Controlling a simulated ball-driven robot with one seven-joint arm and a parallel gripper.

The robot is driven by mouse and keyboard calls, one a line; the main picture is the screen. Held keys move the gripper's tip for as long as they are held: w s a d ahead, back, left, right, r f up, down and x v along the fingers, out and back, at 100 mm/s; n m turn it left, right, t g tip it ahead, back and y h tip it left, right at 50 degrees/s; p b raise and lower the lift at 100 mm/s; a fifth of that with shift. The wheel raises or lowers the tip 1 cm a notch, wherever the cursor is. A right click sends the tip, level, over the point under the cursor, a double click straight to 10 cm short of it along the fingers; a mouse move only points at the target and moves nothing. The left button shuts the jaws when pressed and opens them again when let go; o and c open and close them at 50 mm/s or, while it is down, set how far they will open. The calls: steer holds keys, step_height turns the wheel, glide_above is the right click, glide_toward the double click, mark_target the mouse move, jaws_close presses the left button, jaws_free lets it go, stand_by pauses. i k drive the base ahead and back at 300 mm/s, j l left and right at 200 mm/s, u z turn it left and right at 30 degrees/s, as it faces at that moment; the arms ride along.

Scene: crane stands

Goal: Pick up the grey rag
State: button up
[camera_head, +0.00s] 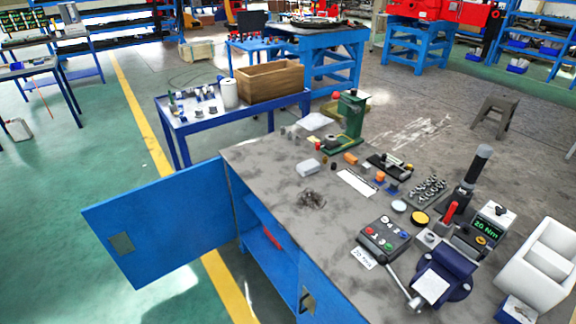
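A small dark grey crumpled heap (311,198) lies on the grey top of the blue workbench (258,160), left of the middle. It is the thing most like a grey rag, but it is too small to tell cloth from shavings. A light grey block-like piece (308,168) lies just behind it, apart from it. My gripper and arm are not in view.
The bench's blue door (160,222) stands open into the floor at left. A dark blue vise (445,277) with a long handle, a control box (384,238) and a white bin (541,265) fill the right side. A green press (346,125) stands at the back.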

mark_target(308, 167)
steer(key=i+j, duration=0.25)
steer(key=j, duration=0.15)
steer(key=i+j, duration=0.25)
steer(key=j, duration=0.15)
steer(key=i+j+z, duration=0.1)
steer(key=i+j, duration=0.2)
steer(key=j, duration=0.15)
steer(key=i+j, duration=0.2)
steer(key=j, duration=0.2)
steer(key=i+j, duration=0.55)
steer(key=i, duration=0.2)
steer(key=i+j+z, duration=0.15)
steer(key=i+j, duration=0.4)
steer(key=i, duration=0.95)
